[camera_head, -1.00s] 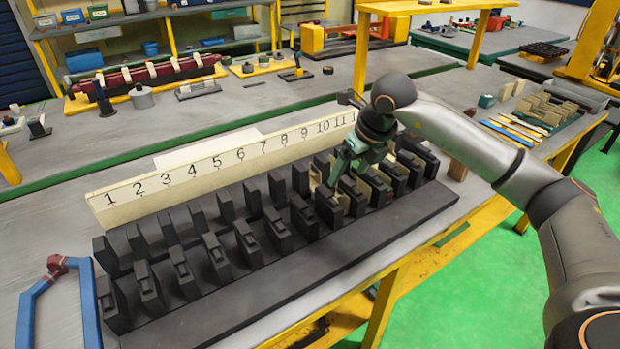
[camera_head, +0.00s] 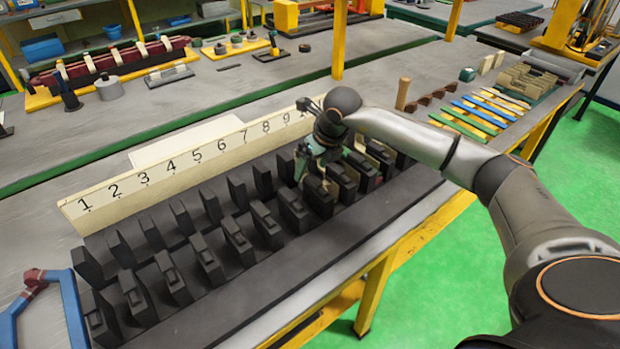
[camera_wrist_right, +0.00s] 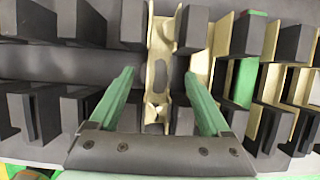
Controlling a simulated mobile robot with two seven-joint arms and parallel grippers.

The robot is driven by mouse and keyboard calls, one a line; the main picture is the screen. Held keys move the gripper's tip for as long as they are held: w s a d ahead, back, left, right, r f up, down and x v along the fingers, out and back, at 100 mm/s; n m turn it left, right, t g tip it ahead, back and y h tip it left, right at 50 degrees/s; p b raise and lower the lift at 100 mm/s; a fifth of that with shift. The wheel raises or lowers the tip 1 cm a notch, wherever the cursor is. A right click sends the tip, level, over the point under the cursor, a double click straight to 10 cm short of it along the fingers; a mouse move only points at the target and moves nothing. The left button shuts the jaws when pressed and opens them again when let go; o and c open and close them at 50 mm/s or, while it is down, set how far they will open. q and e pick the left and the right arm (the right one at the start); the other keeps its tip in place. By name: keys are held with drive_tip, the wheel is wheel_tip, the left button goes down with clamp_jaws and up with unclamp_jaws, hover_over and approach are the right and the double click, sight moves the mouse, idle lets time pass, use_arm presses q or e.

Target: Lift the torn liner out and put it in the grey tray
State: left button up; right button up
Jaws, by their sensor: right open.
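A cream slot liner with a ragged, holed lower part (camera_wrist_right: 158,42) stands in a slot between black teeth in the right wrist view. My right gripper (camera_wrist_right: 163,88) is open, with its two green fingers to either side of this liner in the picture. I cannot tell if they touch it. In the head view my right gripper (camera_head: 308,168) is low over the right half of the black slotted block (camera_head: 262,283), and it hides the liner there. My left gripper is not in view.
More cream liners (camera_wrist_right: 273,110) and a green piece (camera_wrist_right: 245,82) fill slots to the right. A numbered board (camera_head: 130,184) stands behind the block. A blue frame with red binding (camera_head: 70,300) lies at left. Coloured strips (camera_head: 480,112) and a wooden-handled tool (camera_head: 402,93) lie at right.

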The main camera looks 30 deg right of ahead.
sight(308, 173)
drive_tip(key=shift+x, duration=1.9)
drive_tip(key=shift+r, duration=0.1)
drive_tip(key=shift+w, duration=0.1)
drive_tip(key=c, duration=1.1)
drive_tip(key=shift+o, duration=0.2)
wheel_tip(308, 173, up, 10)
drive_tip(key=shift+r+b, duration=0.1)
drive_tip(key=shift+b, duration=0.25)
